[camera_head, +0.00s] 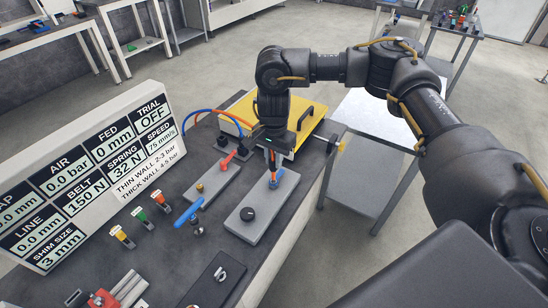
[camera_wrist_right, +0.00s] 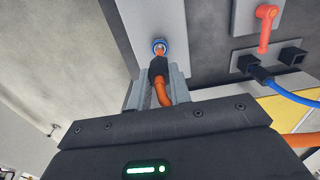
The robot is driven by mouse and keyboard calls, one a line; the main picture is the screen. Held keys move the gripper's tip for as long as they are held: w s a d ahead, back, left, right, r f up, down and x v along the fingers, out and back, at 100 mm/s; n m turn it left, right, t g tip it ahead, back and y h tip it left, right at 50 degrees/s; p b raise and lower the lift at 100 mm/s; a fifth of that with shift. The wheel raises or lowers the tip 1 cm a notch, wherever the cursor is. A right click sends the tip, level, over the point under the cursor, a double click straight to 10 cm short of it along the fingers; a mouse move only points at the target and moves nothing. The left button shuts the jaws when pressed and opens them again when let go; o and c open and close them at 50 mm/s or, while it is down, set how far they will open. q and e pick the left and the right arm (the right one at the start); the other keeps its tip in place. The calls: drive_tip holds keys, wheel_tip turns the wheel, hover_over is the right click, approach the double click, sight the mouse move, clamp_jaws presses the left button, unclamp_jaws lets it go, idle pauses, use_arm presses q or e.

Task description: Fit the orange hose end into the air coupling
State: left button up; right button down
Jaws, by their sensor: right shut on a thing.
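The orange hose end (camera_wrist_right: 165,92) has a black sleeve and is held between the grey fingers of my right gripper (camera_wrist_right: 157,85). Its orange tip points at the blue ring of the air coupling (camera_wrist_right: 159,43) and overlaps it in the right wrist view. I cannot tell whether the tip is inside the ring or just in front. In the head view my right gripper (camera_head: 272,155) points down over the coupling (camera_head: 275,180), which stands on a grey plate (camera_head: 256,228). The gripper covers most of the hose end there. My left gripper is not in view.
A red lever (camera_head: 229,160) and black sockets with a blue hose (camera_wrist_right: 290,95) stand beside the coupling plate. A yellow plate (camera_head: 306,128) lies behind. A display board (camera_head: 90,180) stands left.

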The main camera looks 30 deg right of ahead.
drive_tip(key=shift+f+b, duration=1.25)
drive_tip(key=shift+f, duration=0.3)
drive_tip(key=c, duration=1.2)
unclamp_jaws()
drive_tip(key=shift+r, duration=0.1)
wheel_tip(320, 180, up, 11)
drive_tip(key=shift+f+b, duration=0.15)
drive_tip(key=shift+b, duration=0.45)
drive_tip(key=shift+d, duration=0.1)
